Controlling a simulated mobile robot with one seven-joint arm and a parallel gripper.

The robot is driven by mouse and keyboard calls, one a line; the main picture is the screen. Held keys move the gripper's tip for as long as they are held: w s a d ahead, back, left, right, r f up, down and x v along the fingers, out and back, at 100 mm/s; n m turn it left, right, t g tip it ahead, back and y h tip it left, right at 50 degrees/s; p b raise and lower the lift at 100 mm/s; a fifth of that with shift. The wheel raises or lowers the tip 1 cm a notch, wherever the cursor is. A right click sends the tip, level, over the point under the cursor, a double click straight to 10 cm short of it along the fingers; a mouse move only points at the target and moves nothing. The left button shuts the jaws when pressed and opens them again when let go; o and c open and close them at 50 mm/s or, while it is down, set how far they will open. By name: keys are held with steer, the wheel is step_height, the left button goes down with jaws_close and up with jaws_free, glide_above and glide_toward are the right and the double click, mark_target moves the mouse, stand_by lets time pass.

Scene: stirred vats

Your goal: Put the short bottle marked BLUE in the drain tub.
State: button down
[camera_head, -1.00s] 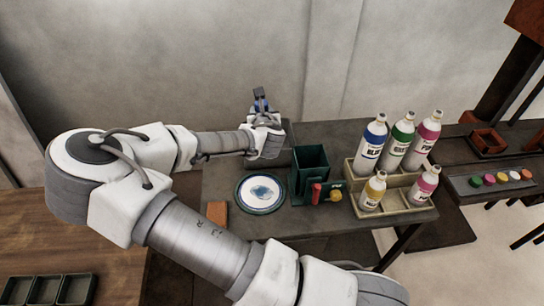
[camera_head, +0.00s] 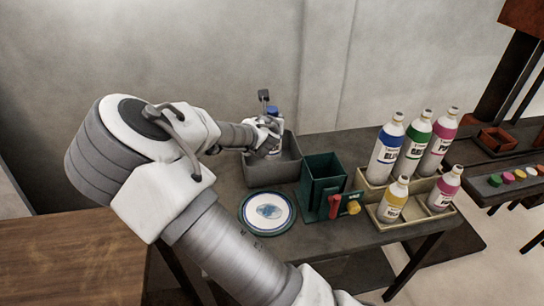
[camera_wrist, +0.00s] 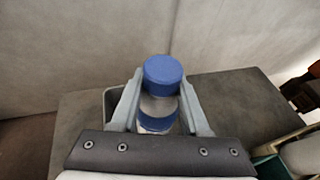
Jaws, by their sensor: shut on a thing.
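My gripper (camera_head: 270,124) is shut on a short bottle with a blue cap (camera_wrist: 163,74). The bottle is upright between the two fingers in the wrist view, with a blue band below the cap. Its label cannot be read. Part of the tub's rim (camera_wrist: 112,94) shows left of the fingers in the wrist view. The bottle's base is hidden.
A dark green open box (camera_head: 323,180) with a red handle and yellow knob stands right of the tub. A round white dish with a blue rim (camera_head: 267,211) lies in front. A beige crate (camera_head: 410,212) holds several bottles at the right.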

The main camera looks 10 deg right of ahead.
step_height(320, 180, down, 8)
steer(key=shift+r+b, duration=0.1)
steer(key=shift+b, duration=0.6)
steer(key=shift+c, duration=2)
jaws_free()
steer(key=shift+f, duration=0.2)
